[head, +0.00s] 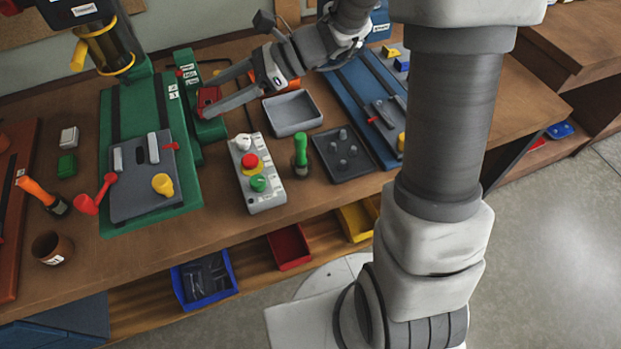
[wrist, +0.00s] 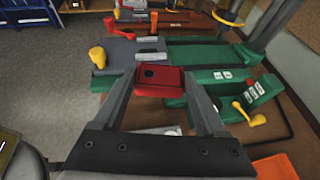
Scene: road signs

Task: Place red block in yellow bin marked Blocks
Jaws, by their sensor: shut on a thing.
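A red block (head: 208,97) is between the two fingers of my gripper (head: 206,94), over the green machine base at the middle left of the head view. In the wrist view the red block (wrist: 158,81) has a dark round hole and sits at the fingertips of my gripper (wrist: 163,84), with a finger on each side. I cannot tell whether the block touches the green base below. A yellow bin (head: 356,224) is on the shelf under the bench, lower middle of the head view. My arm partly hides its right side, and no label on it is readable.
A red bin (head: 289,248) and a blue bin (head: 204,281) with dark parts are left of the yellow bin. A grey tray (head: 292,113), a button box (head: 257,173) and a green-handled tool (head: 300,155) stand on the bench. A drill press (head: 103,48) rises at upper left.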

